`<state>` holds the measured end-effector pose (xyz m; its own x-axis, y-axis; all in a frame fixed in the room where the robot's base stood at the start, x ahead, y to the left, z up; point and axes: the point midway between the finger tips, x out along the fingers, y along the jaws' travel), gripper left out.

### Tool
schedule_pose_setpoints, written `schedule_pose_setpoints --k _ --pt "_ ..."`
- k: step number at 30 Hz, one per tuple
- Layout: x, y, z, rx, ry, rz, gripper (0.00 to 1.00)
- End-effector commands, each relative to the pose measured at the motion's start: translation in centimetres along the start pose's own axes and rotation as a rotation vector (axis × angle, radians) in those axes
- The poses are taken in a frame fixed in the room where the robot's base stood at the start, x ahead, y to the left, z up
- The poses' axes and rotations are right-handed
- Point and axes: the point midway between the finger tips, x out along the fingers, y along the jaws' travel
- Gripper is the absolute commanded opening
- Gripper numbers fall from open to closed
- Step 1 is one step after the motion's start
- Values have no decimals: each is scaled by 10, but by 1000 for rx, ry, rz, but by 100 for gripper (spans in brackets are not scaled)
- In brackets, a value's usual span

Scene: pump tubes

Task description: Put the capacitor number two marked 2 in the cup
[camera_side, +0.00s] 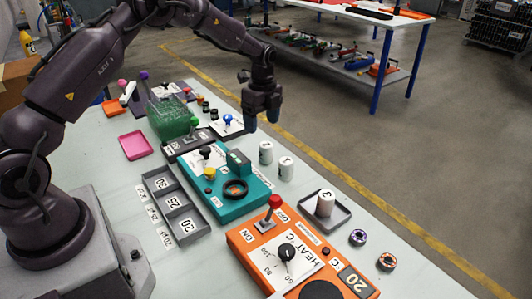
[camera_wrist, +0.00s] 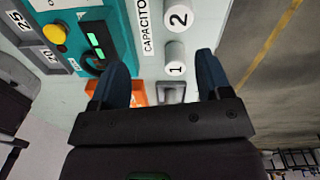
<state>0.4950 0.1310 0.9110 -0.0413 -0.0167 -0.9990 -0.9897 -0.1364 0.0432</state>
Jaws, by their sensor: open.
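Capacitor 2 is a short white cylinder with a black "2" (camera_wrist: 178,17), upright at the top of the wrist view; in the side view it is the farther white cylinder (camera_side: 266,153). Capacitor 1 (camera_wrist: 175,52) stands beside it, also in the side view (camera_side: 285,169). Capacitor 3 (camera_side: 325,203) stands in a grey square tray (camera_side: 338,217). My gripper (camera_side: 263,118) is open and empty, above and behind capacitor 2 in the side view; its blue fingers (camera_wrist: 162,75) are spread in the wrist view. Which thing is the cup I cannot tell; a dark ring (camera_side: 235,189) sits on the teal device.
The teal device (camera_side: 255,203) stands left of the capacitors, the orange heater box (camera_side: 265,248) in front. A green mesh basket (camera_side: 172,120) and a grey compartment tray (camera_side: 187,226) are farther left.

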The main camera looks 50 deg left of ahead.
Motion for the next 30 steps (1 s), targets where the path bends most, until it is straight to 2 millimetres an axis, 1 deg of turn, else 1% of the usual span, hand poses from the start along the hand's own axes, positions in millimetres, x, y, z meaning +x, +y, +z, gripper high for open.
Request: schedule_pose_setpoints --k 1,3,6,9,11,18,21,26,29,30 --pt "-9 -10 1 101 -7 -30 71" --pt "-17 -16 3 223 -16 -48 71" --pt "-17 -15 3 339 -18 -42 71" --pt "-14 -15 3 392 -19 -39 71" --pt "-8 -15 2 403 -19 -37 71" --pt "37 -17 3 401 -18 -37 71" --pt "51 -18 3 401 -19 -39 71" --pt "61 -19 3 400 -20 -40 71" --pt "71 -20 3 400 -19 -39 71" --pt "77 -21 3 401 -19 -38 71"
